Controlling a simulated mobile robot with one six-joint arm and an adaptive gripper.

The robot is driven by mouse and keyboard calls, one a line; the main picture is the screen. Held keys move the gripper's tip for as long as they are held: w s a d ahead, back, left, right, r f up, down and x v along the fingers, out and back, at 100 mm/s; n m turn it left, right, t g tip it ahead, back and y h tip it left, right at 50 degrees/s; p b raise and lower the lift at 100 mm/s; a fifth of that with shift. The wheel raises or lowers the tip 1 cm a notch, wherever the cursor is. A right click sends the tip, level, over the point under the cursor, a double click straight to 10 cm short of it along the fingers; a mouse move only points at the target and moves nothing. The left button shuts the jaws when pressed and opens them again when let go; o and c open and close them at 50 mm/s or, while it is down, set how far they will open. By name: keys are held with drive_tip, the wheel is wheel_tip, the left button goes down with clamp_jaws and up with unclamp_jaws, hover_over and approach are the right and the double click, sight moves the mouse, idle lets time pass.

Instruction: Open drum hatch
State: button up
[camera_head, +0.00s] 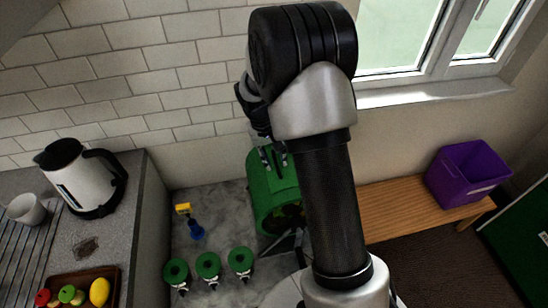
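A green drum (262,189) stands on the grey worktop in the middle of the head view, partly hidden behind my arm. Its front, facing the camera, is dark inside, with small things that are too unclear to name. I cannot make out the hatch or tell whether it is open. My gripper (272,156) points down at the top of the drum, near its back. Two grey finger parts show there, but the spacing of their tips and any contact with the drum are unclear.
Several green round pieces (208,265) stand in front of the drum. A blue-and-yellow item (195,229) lies left of it. A kettle (78,180), white cup (26,209) and fruit tray (112,284) are at left. A purple bin (460,181) sits on a wooden bench (391,209).

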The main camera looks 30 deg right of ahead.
drive_tip(key=shift+c, duration=0.6)
clamp_jaws()
